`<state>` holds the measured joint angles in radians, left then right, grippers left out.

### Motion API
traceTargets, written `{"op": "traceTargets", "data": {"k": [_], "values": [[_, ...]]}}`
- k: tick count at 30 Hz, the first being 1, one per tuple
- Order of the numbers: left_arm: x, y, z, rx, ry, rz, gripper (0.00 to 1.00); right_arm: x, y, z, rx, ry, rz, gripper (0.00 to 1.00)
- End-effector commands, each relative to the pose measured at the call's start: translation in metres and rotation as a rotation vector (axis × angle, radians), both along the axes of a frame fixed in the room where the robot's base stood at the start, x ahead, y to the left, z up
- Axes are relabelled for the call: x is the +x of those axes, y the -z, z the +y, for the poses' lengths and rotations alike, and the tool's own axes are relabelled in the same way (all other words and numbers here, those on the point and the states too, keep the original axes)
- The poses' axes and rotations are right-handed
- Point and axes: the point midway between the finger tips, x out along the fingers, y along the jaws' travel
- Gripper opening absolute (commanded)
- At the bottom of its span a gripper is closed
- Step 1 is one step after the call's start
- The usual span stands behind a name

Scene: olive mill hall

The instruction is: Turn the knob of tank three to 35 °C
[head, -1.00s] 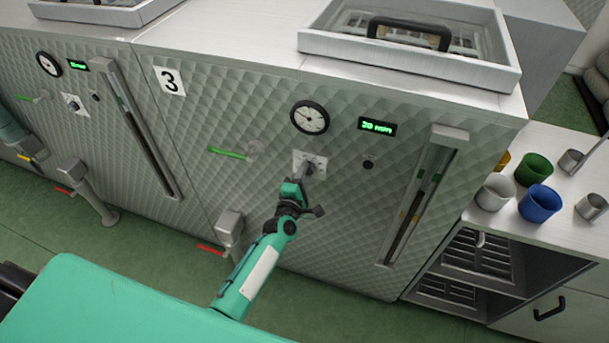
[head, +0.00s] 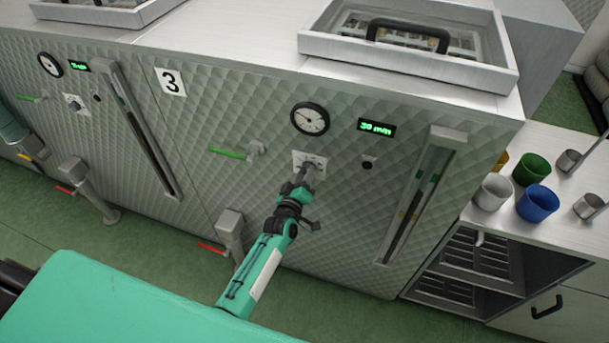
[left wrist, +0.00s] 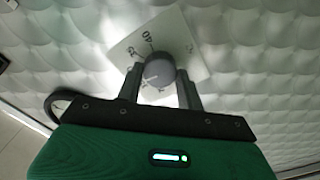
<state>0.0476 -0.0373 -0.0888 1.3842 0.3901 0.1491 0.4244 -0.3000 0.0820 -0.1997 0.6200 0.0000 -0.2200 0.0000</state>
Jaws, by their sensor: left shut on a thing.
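Tank three (head: 240,130) is the quilted metal tank with the number 3 plate (head: 170,81). Its knob sits on a white scale plate (head: 318,158). My left gripper (head: 305,176) reaches up to the plate and is shut on the knob. In the left wrist view the round grey knob (left wrist: 157,72) lies between the two fingers of my left gripper (left wrist: 160,88), in front of the scale plate (left wrist: 190,50). A 40 and other partly hidden marks show on the plate; the setting cannot be read surely. My right gripper is not in view.
Above the knob are a round gauge (head: 310,118) and a green display (head: 377,127) reading 30 min. A green-handled valve (head: 230,153) is to the left, a sight tube (head: 420,195) to the right. Cups, one blue (head: 538,203), stand on the right-hand counter.

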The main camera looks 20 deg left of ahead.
Motion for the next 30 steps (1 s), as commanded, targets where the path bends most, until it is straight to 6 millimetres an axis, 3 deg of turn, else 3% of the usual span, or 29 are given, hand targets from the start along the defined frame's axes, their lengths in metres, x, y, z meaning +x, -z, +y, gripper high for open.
{"op": "traceTargets", "data": {"k": [18, 30], "values": [[-0.0008, 0.0022, -0.0006, 0.575, 0.001, -0.017, 0.15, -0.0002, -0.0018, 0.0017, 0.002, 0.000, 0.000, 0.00], [-0.0009, 0.0025, 0.0000, 0.831, 0.002, -0.025, 0.15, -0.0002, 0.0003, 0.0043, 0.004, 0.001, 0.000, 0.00]]}}
